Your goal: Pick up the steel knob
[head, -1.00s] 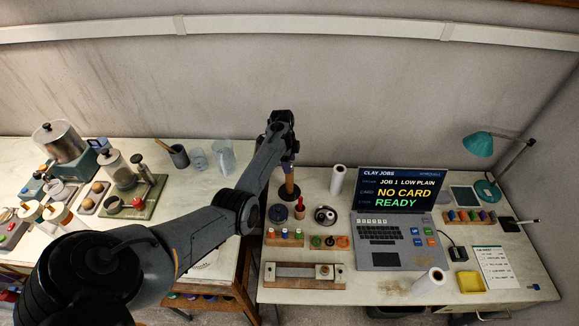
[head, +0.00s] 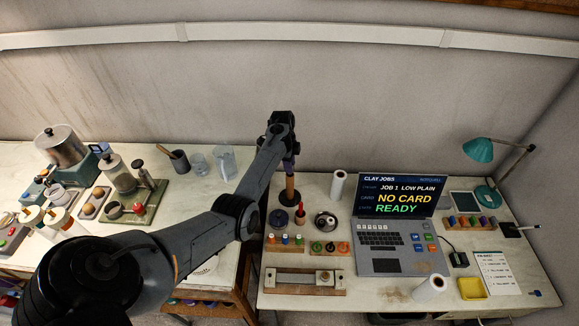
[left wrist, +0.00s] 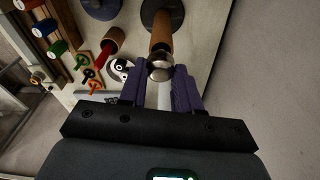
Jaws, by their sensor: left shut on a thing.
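The steel knob (left wrist: 160,67) is a shiny rounded piece at the top of an upright wooden post (left wrist: 162,32). The post stands on a round dark base (left wrist: 176,10) on the right-hand table. My left gripper (left wrist: 163,88) has its purple fingers on both sides of the knob and is shut on it. In the head view my left gripper (head: 290,168) is right above the wooden post (head: 290,187), and the knob is hidden there. I cannot tell whether the knob is apart from the post. My right gripper is not in view.
A blue disc (head: 278,215), a red-handled tool (head: 300,215) and a round black-and-white part (head: 325,220) stand close in front of the post. A white roll (head: 338,185) and the laptop (head: 400,220) are to the right. The wall is behind.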

